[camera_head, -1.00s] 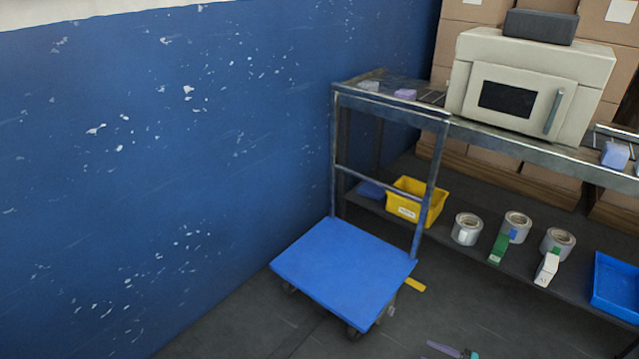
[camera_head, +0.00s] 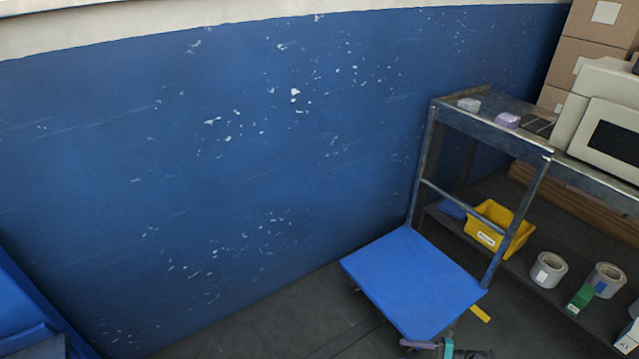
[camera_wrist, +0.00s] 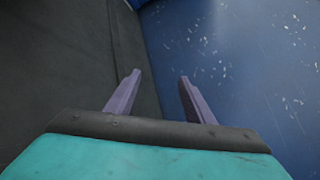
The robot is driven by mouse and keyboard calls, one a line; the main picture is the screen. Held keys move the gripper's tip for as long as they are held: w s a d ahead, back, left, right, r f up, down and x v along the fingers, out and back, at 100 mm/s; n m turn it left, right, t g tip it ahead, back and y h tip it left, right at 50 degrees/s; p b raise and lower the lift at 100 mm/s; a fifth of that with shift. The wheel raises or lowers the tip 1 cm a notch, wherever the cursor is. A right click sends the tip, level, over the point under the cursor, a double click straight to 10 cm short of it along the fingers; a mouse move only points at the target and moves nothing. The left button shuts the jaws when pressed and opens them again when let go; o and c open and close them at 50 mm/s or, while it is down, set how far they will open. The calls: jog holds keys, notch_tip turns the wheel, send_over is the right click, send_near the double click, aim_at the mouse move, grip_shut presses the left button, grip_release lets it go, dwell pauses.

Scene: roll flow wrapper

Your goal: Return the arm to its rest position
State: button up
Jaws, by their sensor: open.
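My gripper (camera_wrist: 158,82) shows in the wrist view with two purple fingers apart and nothing between them. The dark floor lies to the left behind it and the blue wall to the right. In the head view my gripper (camera_head: 428,346) shows only in part at the bottom edge, in front of the blue platform cart. It appears apart from the cart, but the exact gap cannot be told.
A blue platform cart (camera_head: 415,280) stands by the scuffed blue wall (camera_head: 200,180). Right of it is a metal bench (camera_head: 490,128) with a beige machine (camera_head: 595,125), a yellow bin (camera_head: 490,238) and tape rolls (camera_head: 548,270). A blue object (camera_head: 25,310) is at the lower left. Floor between is clear.

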jog(key=s+a+r+n+g+h+p, duration=0.2)
jog(key=s+a+r+g+p, duration=0.15)
jog(key=a, duration=0.45)
jog(key=s+a+r+n+g+h+p, duration=0.25)
jog(key=s+a+g, duration=0.2)
jog(key=a, duration=0.25)
jog(key=s+a+r+n+g+h+p, duration=0.1)
jog(key=s+a+r+n+g+p, duration=0.2)
jog(key=a, duration=0.5)
jog(key=s+r+n+g+h+p, duration=0.1)
jog(key=s+r+h, duration=0.2)
jog(key=s, duration=0.2)
jog(key=s+r+n+h+p, duration=0.1)
jog(key=s+r+h, duration=0.15)
jog(key=s, duration=0.25)
jog(key=s+d+t+h, duration=0.1)
jog(key=d+t+h, duration=0.1)
jog(key=d+h, duration=0.3)
jog(key=shift+s+d+r, duration=0.15)
jog(key=shift+d+r, duration=0.25)
jog(key=shift+d, duration=0.85)
